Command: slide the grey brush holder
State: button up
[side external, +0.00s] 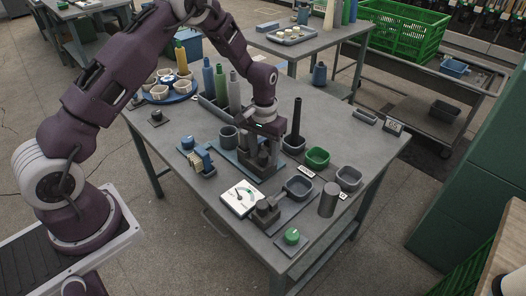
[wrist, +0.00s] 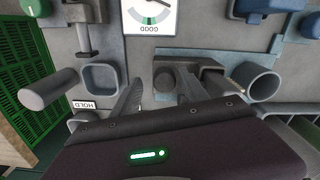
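A dark grey block with a round upright post (wrist: 164,78) stands on a slate-blue plate; it seems to be the grey brush holder, though no brush shows on it. In the side external view it is mostly hidden under my gripper (side external: 262,160). In the wrist view my gripper (wrist: 160,90) has its fingers apart, one on each side of the post. I see a gap on the left; contact on the right I cannot tell. A round grey cup (wrist: 262,83) stands on the same plate (side external: 229,158) beside the block.
A gauge marked GOOD (side external: 241,198) lies in front. A black tapered rod (side external: 297,118) stands upright close right of my gripper. Near it are a green cup (side external: 317,157), grey cups and a grey cylinder (side external: 328,199). The table's right rear is clearer.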

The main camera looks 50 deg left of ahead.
jog(key=shift+a, duration=0.1)
notch_tip(320, 180, up, 7)
jog(key=shift+r, duration=0.1)
dwell(0.3)
jog(key=shift+r, duration=0.25)
jog(key=s+d+r+m+t, duration=0.1)
jog(key=s+d+r+t, duration=0.1)
jog(key=s+r, duration=0.65)
jog(key=s+d+r+t, duration=0.15)
jog(key=s+r, duration=0.35)
jog(key=r, duration=0.6)
jog(key=s+d+r+m+t, duration=0.1)
jog(key=s+m+t, duration=0.1)
jog(key=s, duration=1.4)
jog(key=shift+s+d+r, duration=0.2)
jog(key=shift+s+r, duration=0.1)
jog(key=shift+s, duration=0.1)
